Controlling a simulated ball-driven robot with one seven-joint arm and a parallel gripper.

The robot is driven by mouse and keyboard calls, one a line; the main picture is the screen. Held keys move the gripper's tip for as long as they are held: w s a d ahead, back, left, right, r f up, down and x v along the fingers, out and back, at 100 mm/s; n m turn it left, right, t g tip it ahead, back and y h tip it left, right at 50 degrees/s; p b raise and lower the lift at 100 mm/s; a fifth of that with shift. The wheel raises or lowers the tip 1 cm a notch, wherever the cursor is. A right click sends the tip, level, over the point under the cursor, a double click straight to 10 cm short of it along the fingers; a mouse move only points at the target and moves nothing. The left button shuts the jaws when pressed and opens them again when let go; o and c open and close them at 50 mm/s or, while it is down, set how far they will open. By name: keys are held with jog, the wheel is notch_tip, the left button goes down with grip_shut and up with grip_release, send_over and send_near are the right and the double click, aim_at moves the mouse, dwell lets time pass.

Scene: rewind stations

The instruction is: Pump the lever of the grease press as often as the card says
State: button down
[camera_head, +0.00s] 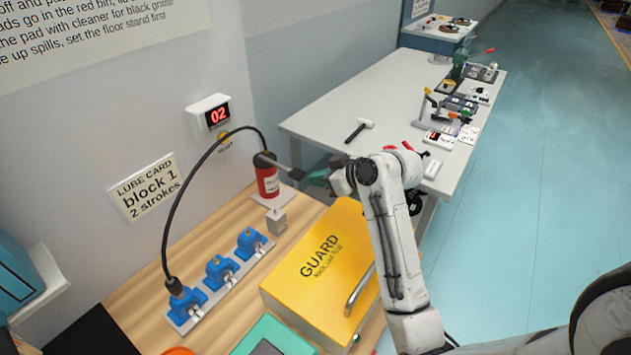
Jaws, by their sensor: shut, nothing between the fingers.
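The grease press (268,182) is a red cylinder with a dark head, standing on a pale plate at the back of the wooden bench. Its grey lever (287,166) points right from the head. My gripper (309,178) is right beside the lever's outer end, shut and empty; whether it touches the lever I cannot tell. The lube card (146,188) on the wall reads "block 1, 2 strokes". The counter display (216,116) shows 02. A black hose arches from the press to the nearest blue block (185,304).
Two more blue blocks (236,256) share the grey rail. A small grey block (277,221) stands near the press. A yellow guard (322,262) with a handle fills the bench's right side. A white table (330,105) with tools stands behind.

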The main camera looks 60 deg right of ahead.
jog(key=v, duration=0.7)
jog(key=shift+s+b, duration=0.3)
jog(key=shift+b, duration=0.15)
jog(key=shift+f, duration=0.1)
dwell(0.3)
